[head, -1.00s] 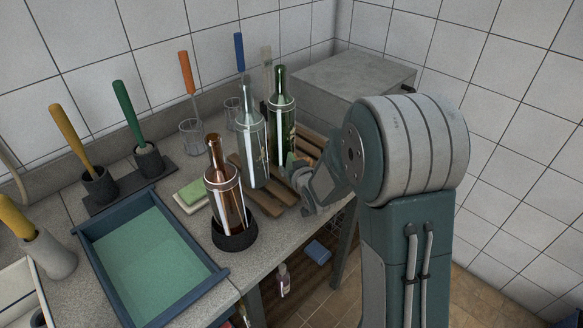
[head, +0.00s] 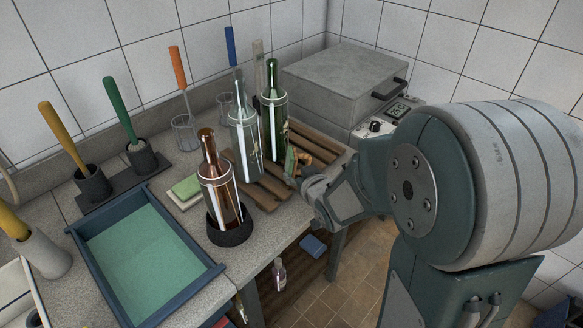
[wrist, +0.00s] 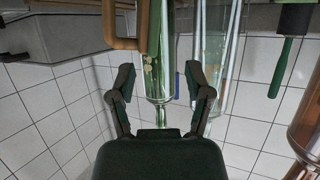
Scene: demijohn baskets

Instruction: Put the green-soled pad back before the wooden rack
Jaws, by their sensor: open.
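The green-soled pad (head: 291,163) stands on edge at the right front of the slatted wooden rack (head: 318,146), beside the green bottle. Its green face points left and its brown handle (head: 304,158) right. In the wrist view, which is upside down, the handle (wrist: 126,44) shows at the top, beside the green bottle (wrist: 160,75). My gripper (head: 300,180) is just right of the pad in the head view, partly hiding it. In the wrist view my gripper (wrist: 160,95) is open and empty, with the pad beyond its fingertips.
A green bottle (head: 275,125) and a clear bottle (head: 245,145) stand on the rack. A brown bottle (head: 217,185) stands in a dark ring holder. A green-and-white sponge (head: 186,189) lies left of it, near a blue tray (head: 190,242). A grey box (head: 340,80) stands behind right.

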